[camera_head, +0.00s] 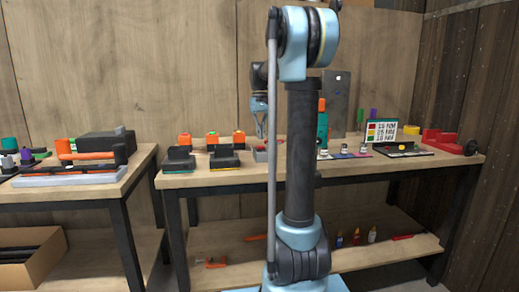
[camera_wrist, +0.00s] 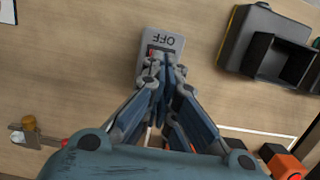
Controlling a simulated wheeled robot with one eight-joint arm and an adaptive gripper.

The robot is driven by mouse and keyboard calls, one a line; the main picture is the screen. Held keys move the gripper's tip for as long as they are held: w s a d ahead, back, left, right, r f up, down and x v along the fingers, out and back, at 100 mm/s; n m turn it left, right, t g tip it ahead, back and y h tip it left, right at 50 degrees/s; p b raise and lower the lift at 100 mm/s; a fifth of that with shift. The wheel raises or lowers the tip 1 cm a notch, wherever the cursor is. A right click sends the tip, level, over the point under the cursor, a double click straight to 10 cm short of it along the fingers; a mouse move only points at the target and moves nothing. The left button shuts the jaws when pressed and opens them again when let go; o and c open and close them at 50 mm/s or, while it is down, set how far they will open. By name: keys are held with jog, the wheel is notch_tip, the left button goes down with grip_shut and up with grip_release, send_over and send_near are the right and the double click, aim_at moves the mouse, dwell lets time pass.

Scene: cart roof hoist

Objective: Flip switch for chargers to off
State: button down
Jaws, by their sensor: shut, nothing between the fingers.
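A small grey switch box (camera_wrist: 170,41) with the word OFF on it lies on the wooden workbench in the wrist view, its lettering upside down. A dark slot with a bit of red shows just below the lettering. My gripper (camera_wrist: 163,66) is shut and empty, its fingertips over the lower part of the box and hiding it. I cannot tell whether they touch the rocker, or which way it sits. In the head view my gripper (camera_head: 260,128) points down above the bench, beside my arm. Two dark chargers (camera_head: 224,159) stand left of it; one shows in the wrist view (camera_wrist: 240,45).
Orange-topped blocks (camera_head: 211,138) stand behind the chargers, and one shows in the wrist view (camera_wrist: 287,168). A caliper-like tool (camera_wrist: 35,138) lies at lower left there. Small bottles and a colourful chart (camera_head: 381,131) occupy the bench's right side. Another bench (camera_head: 80,180) stands left, past a gap.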

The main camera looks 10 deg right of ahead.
jog(key=shift+w+r, duration=0.15)
jog(key=shift+r, duration=0.75)
jog(key=shift+w+r, duration=0.1)
jog(key=shift+r, duration=0.75)
jog(key=s+f+t, duration=0.1)
jog(key=s+f, duration=0.3)
jog(key=s, duration=0.5)
jog(key=s+f+t, duration=0.1)
jog(key=s+f, duration=0.3)
jog(key=s, duration=0.6)
jog(key=s+f+t, duration=0.2)
jog(key=s+f, duration=1.4)
jog(key=f, duration=0.3)
jog(key=shift+f, duration=0.15)
